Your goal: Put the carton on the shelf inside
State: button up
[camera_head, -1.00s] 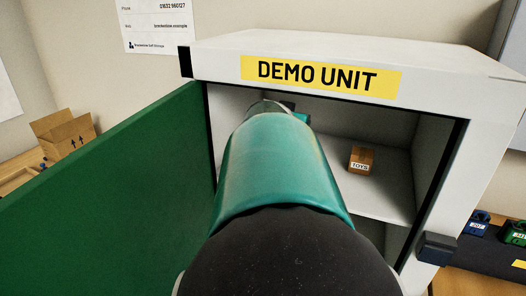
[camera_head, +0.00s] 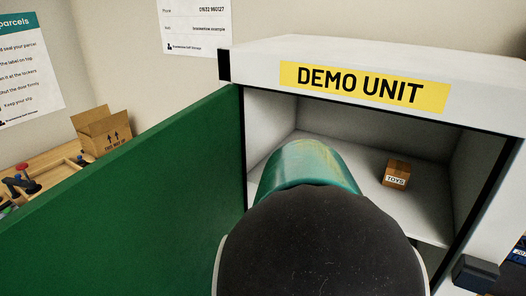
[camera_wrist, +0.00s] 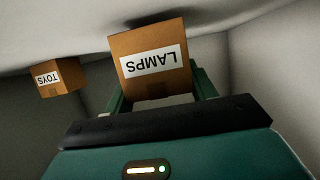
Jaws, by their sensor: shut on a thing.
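My gripper (camera_wrist: 163,98) is shut on a brown carton labelled LAMPS (camera_wrist: 150,45), one green finger on each side. The wrist view is upside down, with the pale shelf (camera_wrist: 60,25) at the top. The LAMPS carton is inside the unit, with a dark shadow on the shelf close to it; I cannot tell if it touches. In the head view my arm hides the gripper and this carton. The shelf (camera_head: 345,152) shows beyond my arm, inside the white unit (camera_head: 460,65) marked DEMO UNIT.
A smaller carton labelled TOYS (camera_head: 396,174) stands on the shelf to the right of my arm; it also shows in the wrist view (camera_wrist: 58,78). The green door (camera_head: 130,210) stands open at left. An open box (camera_head: 103,130) sits on a bench behind it.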

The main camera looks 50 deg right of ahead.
jog(key=shift+f, duration=0.45)
jog(key=o, duration=1)
jog(key=shift+f, duration=0.1)
jog(key=shift+a+r, duration=0.15)
jog(key=shift+r, duration=0.1)
jog(key=shift+v, duration=3.55)
